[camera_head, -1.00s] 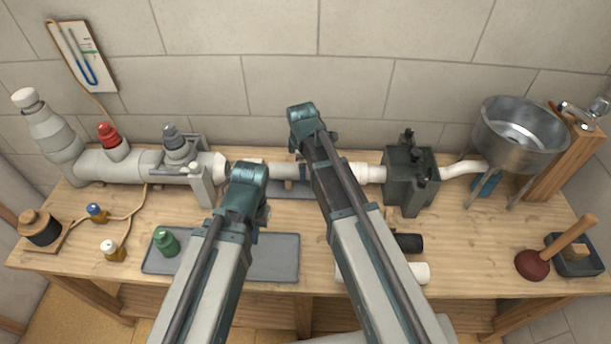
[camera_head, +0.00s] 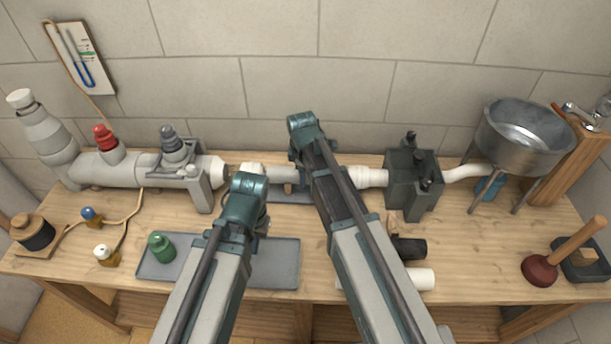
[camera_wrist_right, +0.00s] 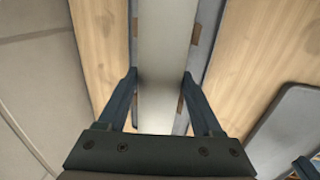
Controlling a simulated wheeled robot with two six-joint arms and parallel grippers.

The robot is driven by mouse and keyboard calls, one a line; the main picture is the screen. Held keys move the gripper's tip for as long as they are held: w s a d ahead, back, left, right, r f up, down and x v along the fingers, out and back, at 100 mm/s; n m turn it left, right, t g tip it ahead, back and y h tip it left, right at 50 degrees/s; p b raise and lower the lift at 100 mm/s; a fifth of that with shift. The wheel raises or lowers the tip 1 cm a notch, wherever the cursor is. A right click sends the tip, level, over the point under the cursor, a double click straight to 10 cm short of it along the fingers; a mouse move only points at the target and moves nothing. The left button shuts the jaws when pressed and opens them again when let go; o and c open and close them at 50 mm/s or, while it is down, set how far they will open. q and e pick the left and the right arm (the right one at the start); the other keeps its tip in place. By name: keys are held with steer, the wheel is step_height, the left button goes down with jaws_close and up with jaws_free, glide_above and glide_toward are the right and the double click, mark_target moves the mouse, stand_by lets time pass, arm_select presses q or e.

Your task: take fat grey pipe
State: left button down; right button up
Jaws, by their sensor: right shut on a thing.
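The fat grey pipe (camera_head: 284,175) lies level at the back middle of the bench, in line with the other pipework; my arms hide parts of it. In the right wrist view the pipe (camera_wrist_right: 165,50) runs away between both fingers of my right gripper (camera_wrist_right: 160,82), which is shut on it. In the head view my right forearm and wrist cover that gripper. My left gripper (camera_head: 259,218) is below its teal wrist, in front of the pipe and above the grey mat; its fingers are too hidden to tell their opening.
Left of the pipe stands a grey clamp (camera_head: 199,188) on larger pipework (camera_head: 110,170); right of it, a dark vise-like block (camera_head: 412,182). A metal basin (camera_head: 522,138) and a plunger (camera_head: 540,270) are at right.

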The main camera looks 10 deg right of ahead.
arm_select(q)
steer(key=shift+r, duration=0.15)
arm_select(e)
steer(key=shift+r, duration=0.15)
